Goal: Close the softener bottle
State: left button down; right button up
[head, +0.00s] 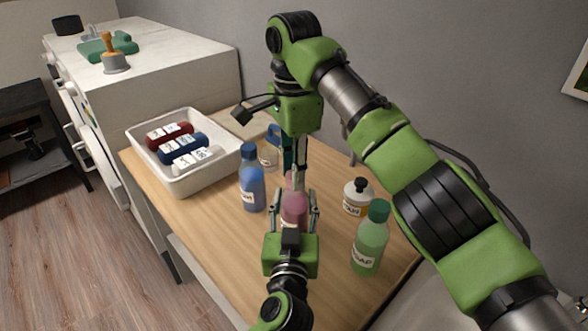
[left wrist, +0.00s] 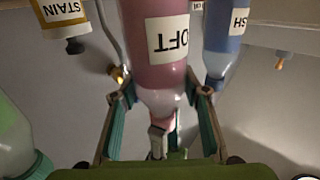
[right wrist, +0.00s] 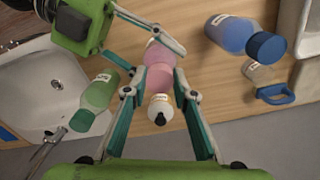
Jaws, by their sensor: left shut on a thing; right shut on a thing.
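The pink softener bottle (head: 293,207) stands upright over the table, its label showing upside down in the left wrist view (left wrist: 158,40). My left gripper (head: 293,205) reaches in from the front and is shut around the bottle's body. My right gripper (head: 295,178) points down from above and is shut on the pink cap (right wrist: 158,77) at the top of the bottle. The cap is in line with the bottle's neck. Fingers hide much of the joint, so I cannot tell whether the cap is seated or threaded.
A blue bottle (head: 252,182) stands left of the softener. A white stain bottle (head: 356,197) with a black top and a green soap bottle (head: 370,238) stand to the right. A white bin (head: 207,178) holds several labelled bottles at the table's left. A blue-handled thing (right wrist: 275,93) stands behind.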

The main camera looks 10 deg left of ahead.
jog(key=m, duration=0.6)
jog(key=shift+w+m, duration=0.15)
jog(key=shift+m, duration=0.25)
jog(key=o, duration=0.8)
